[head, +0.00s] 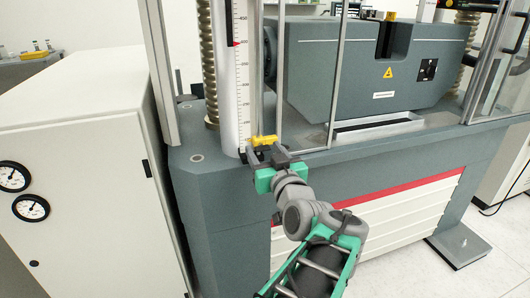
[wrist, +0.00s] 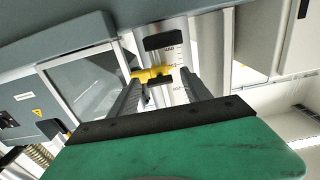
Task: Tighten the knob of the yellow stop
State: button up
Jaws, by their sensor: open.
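The yellow stop (head: 264,141) sits low on the white column with a millimetre scale (head: 231,70), at the front left of the testing machine. The knob itself is not clearly distinguishable.
The machine's dark grey base (head: 225,180) lies just below my gripper. A framed clear guard door (head: 308,80) stands close on the right. A white cabinet (head: 90,150) with two gauges (head: 22,190) stands at left. A grey crosshead (head: 375,75) is behind the guard.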

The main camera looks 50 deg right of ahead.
grip_shut()
dwell(0.4)
jog(key=shift+m, duration=0.3)
jog(key=m+p, duration=0.1)
jog(key=m, duration=0.2)
jog(key=shift+r+m, duration=0.15)
jog(key=shift+m, duration=0.25)
jog(key=m+p, duration=0.2)
jog(key=m, duration=0.2)
jog(key=shift+p, duration=0.4)
jog(key=m+p, duration=0.4)
jog(key=m, duration=0.2)
jog(key=shift+r+m+p, duration=0.1)
jog(key=shift+m+p, duration=1.25)
jog(key=shift+m, duration=0.45)
jog(key=shift+f, duration=0.2)
